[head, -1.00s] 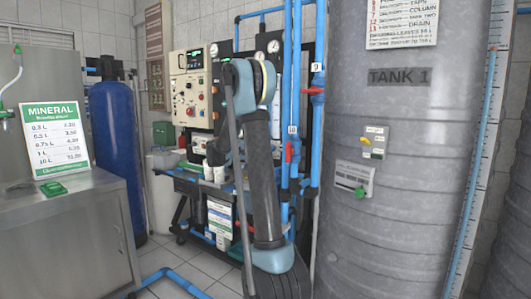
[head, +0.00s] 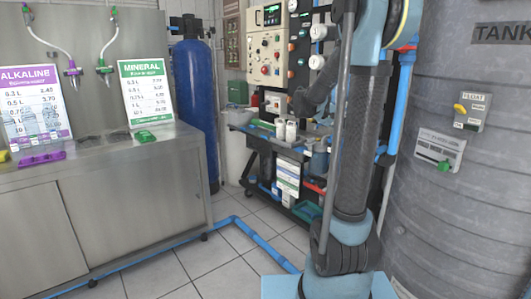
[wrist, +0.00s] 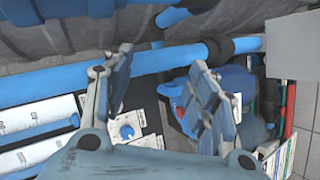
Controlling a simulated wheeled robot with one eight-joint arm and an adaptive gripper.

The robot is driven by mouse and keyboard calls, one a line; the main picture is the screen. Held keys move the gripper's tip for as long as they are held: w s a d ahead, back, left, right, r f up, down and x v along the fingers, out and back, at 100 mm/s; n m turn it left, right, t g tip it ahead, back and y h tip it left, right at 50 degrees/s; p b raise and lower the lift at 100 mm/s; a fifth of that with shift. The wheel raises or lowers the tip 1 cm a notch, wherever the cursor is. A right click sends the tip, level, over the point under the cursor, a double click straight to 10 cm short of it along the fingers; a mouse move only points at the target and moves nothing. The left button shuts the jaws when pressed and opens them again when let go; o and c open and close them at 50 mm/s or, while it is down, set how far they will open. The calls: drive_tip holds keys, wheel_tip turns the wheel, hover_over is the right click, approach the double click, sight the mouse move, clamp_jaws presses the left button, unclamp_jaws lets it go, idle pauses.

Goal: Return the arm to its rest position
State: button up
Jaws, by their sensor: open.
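My arm (head: 360,140) stands upright right of the middle in the head view, in front of the osmosis rack and beside the grey tank. Its top runs out of the picture. My gripper (wrist: 165,84) shows in the wrist view with its two fingers spread apart and nothing held between them. Beyond the fingers are a blue pipe (wrist: 165,58) with a dark fitting and a blue part with labels near it. I cannot make out the gripper clearly in the head view.
The grey tank (head: 450,215) stands close on the right. The rack (head: 255,150) with its control panel (head: 266,55) is behind my arm. A blue cylinder (head: 193,100) and a steel counter (head: 130,190) are at left. A blue pipe (head: 255,238) crosses the tiled floor.

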drive_tip(key=s+a+f+y, duration=0.4)
drive_tip(key=s+f, duration=0.3)
drive_tip(key=s, duration=0.4)
drive_tip(key=s+a+f+y, duration=0.4)
drive_tip(key=s+a+f, duration=0.2)
drive_tip(key=s, duration=0.6)
drive_tip(key=s+a+f+g+y, duration=0.1)
drive_tip(key=s+a+f+y, duration=0.3)
drive_tip(key=s, duration=0.8)
wheel_tip(320, 180, down, 4)
drive_tip(key=shift+a+f+m, duration=0.1)
drive_tip(key=shift+a+m, duration=0.2)
drive_tip(key=shift+a, duration=0.75)
drive_tip(key=shift+w+f, duration=0.15)
drive_tip(key=shift+w, duration=0.35)
